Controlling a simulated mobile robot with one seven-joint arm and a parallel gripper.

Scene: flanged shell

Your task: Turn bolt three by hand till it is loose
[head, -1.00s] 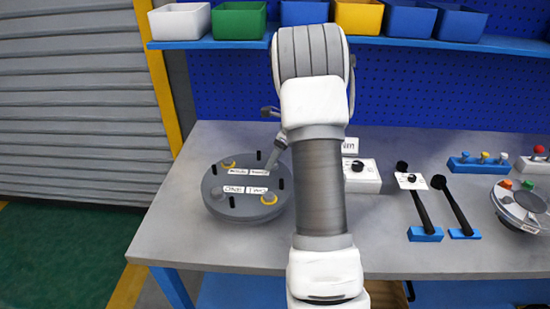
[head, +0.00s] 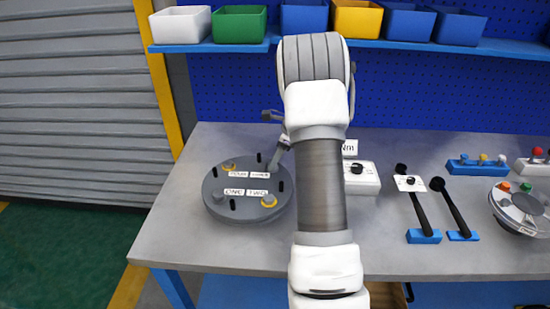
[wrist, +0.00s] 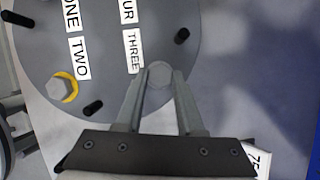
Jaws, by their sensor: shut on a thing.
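The round grey flanged cover (head: 211,207) lies on the left part of the bench, with labels and short black pins on it. My gripper (wrist: 159,78) is shut on the grey hex head of bolt three (wrist: 158,74), beside the THREE label (wrist: 132,51). The bolt still sits at the cover, near its rim; no yellow ring shows around it. In the head view my gripper (head: 273,164) reaches the cover's right back side and hides this bolt. Bolt two (wrist: 60,89) has a yellow ring around it, as does the back left bolt (head: 229,166).
A white box with a black knob (head: 360,178) stands right of my arm. Two black-handled tools (head: 421,212) lie further right on blue blocks. A round device (head: 522,207) is at the right edge. The bench front left of my arm is clear.

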